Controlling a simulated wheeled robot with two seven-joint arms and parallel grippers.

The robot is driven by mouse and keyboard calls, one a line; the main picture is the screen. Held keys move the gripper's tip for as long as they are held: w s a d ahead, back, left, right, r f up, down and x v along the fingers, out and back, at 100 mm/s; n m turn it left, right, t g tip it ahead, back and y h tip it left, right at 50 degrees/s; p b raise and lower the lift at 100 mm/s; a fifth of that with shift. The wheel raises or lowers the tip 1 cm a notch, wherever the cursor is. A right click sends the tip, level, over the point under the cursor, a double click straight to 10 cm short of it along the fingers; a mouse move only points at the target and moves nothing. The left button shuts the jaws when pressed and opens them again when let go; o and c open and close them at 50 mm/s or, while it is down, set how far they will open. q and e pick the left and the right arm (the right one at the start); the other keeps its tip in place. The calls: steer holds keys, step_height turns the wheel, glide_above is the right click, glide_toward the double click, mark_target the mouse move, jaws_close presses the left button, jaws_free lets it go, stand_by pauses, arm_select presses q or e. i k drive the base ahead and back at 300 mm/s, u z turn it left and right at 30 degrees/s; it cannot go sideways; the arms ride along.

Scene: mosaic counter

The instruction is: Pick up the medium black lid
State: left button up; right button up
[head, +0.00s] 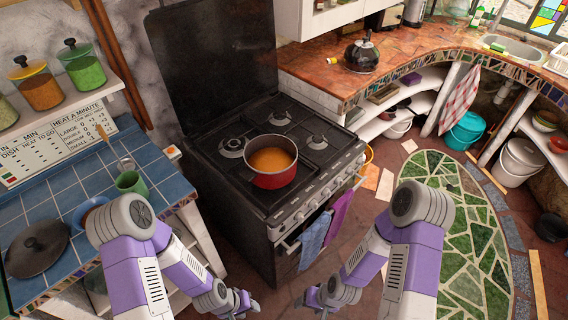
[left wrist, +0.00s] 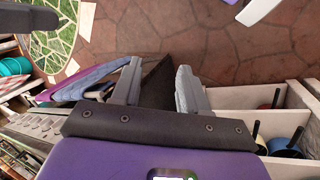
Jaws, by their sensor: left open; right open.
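My right gripper (head: 315,300) is open and empty, low at the bottom middle. The lid is not seen in the left wrist view.
A red pot (head: 273,178) with orange contents stands on the black stove (head: 240,199). A green cup (head: 131,184) and a blue bowl (head: 88,213) are near the lid. Towels (head: 314,240) hang on the oven front. Glass jars (head: 37,86) stand on the shelf above.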

mark_target(39, 246)
steer(key=z, duration=2.1)
steer(key=k, duration=1.55)
steer(key=u, duration=2)
